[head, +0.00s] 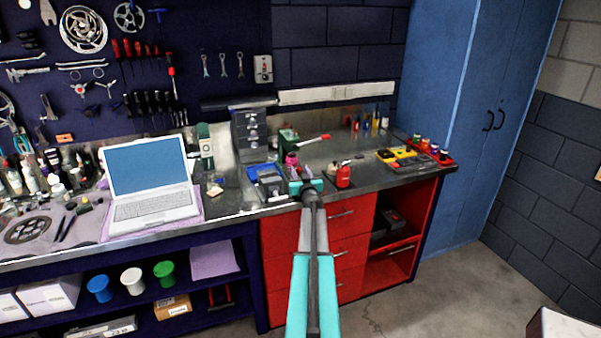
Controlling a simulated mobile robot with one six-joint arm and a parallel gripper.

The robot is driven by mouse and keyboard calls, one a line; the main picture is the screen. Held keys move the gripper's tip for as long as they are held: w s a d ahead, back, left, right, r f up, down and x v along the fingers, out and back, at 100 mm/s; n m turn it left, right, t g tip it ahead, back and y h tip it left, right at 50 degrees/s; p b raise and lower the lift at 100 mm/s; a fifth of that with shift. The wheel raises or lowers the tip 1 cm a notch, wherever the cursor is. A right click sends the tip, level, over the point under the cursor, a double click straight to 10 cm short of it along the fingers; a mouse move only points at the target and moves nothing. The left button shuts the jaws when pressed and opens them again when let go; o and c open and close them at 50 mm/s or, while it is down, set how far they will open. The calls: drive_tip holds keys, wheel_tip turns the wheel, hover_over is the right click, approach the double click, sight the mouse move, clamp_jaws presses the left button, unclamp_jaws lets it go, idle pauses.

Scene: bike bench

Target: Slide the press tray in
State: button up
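My arm reaches up from the bottom of the head view to the front edge of the metal-topped bench (372,185). My turquoise gripper (306,186) is at that edge, above the red drawers. Its fingers are too small and too hidden by the wrist to show whether they are open or shut. A blue and dark box-like item (267,178) sits just left of my gripper. I cannot tell for sure which thing is the press tray; none is clearly recognisable as one. What lies directly behind my gripper is hidden.
A laptop (150,180) is on the left. A red tray (432,154) with small pots lies farther right. Red drawers (340,252) are below.

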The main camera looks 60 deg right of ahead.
drive_tip(key=shift+s+a+f, duration=0.1)
drive_tip(key=shift+b+v, duration=1.2)
drive_tip(key=shift+v, duration=5.6)
